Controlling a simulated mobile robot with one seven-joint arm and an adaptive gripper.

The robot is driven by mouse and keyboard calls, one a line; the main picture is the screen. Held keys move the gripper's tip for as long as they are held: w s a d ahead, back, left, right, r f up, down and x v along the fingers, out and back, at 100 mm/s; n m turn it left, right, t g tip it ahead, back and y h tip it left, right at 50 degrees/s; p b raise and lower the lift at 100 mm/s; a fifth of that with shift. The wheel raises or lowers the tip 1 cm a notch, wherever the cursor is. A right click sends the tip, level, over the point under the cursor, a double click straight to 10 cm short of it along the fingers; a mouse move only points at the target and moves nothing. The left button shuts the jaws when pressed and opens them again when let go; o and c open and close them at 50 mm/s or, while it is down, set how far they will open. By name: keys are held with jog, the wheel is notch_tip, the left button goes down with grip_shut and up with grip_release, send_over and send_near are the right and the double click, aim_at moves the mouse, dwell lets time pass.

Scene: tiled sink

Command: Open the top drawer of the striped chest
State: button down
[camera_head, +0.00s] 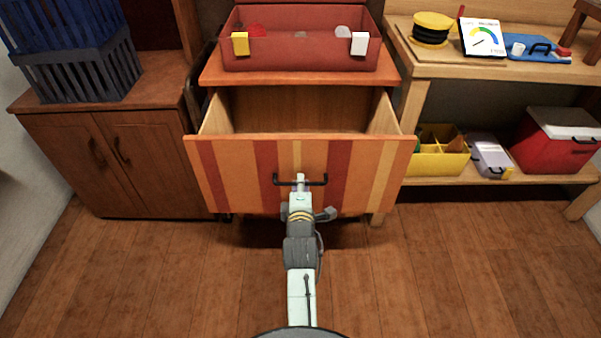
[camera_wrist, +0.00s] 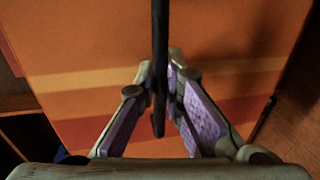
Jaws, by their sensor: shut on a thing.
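The striped chest (camera_head: 212,77) stands at the back centre in the head view. Its top drawer (camera_head: 228,170) has an orange, red and yellow striped front and is pulled well out. The inside of the drawer that shows looks empty. A dark bar handle (camera_head: 318,181) sits on the drawer front, and it also shows as a dark bar in the wrist view (camera_wrist: 160,60). My gripper (camera_head: 300,183) is at the middle of the handle. In the wrist view its purple-padded fingers (camera_wrist: 165,90) are closed around the bar. The lower chest is hidden behind the drawer.
A red translucent bin (camera_head: 300,52) with small items rests on top of the chest. A wooden cabinet (camera_head: 110,165) with dark crates stands at the left. A wooden shelf (camera_head: 450,70) with several items stands at the right. The floor in front is clear.

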jog(key=shift+s, duration=1.85)
jog(key=c, duration=1.7)
grip_release()
jog(key=shift+r, duration=0.15)
